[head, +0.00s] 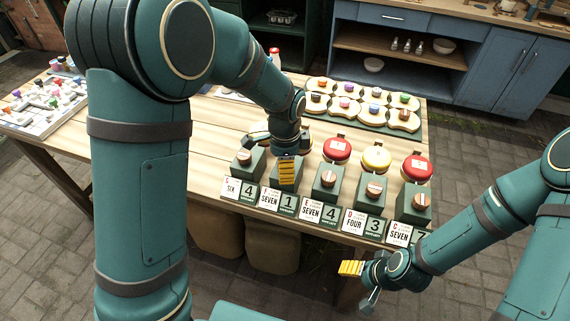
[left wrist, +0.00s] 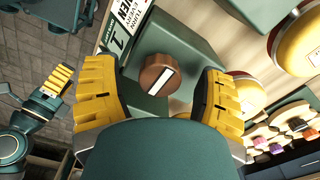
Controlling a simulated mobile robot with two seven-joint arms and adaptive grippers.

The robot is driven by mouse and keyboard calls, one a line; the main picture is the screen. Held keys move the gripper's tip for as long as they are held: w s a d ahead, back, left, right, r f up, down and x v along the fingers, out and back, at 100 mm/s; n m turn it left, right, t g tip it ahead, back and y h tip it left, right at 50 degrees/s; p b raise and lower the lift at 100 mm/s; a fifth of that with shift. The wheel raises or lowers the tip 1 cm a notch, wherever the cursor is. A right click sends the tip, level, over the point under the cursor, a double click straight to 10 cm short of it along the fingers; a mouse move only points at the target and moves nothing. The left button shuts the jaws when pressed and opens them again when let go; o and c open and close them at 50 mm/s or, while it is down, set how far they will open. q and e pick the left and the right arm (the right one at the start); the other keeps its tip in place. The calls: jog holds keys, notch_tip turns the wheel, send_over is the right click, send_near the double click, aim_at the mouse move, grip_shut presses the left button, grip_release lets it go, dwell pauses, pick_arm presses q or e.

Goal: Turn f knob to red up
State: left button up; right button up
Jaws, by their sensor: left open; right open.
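The knob (left wrist: 162,79) is brown and round with a white bar on its face, on a green box (left wrist: 150,40) with a "SEVEN" and "1" label (left wrist: 127,14). The bar is slanted in the left wrist view, and I see no red on it. My left gripper (head: 282,166) is open above this box, its yellow pads on either side of the knob. Contact cannot be told. In the head view the gripper hides the knob, and the box's label (head: 277,201) shows below. My right gripper (head: 359,284) is open and empty off the table's front edge.
Similar knob boxes stand in the row, one to the left (head: 247,163) and several to the right (head: 326,180). Red and yellow domed buttons (head: 376,158) stand behind. A tray of coloured knobs (head: 345,103) is further back. Bare table (head: 200,135) lies left of the row.

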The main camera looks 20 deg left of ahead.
pick_arm(q)
grip_shut()
jog(key=shift+n, duration=0.3)
jog(key=n+p, duration=0.1)
jog(key=n, duration=0.2)
jog(key=n+p, duration=0.2)
jog(key=n, duration=0.3)
jog(key=n+p, duration=0.1)
jog(key=n, duration=0.4)
jog(key=shift+n+p, duration=0.95)
jog(key=shift+n, duration=1.35)
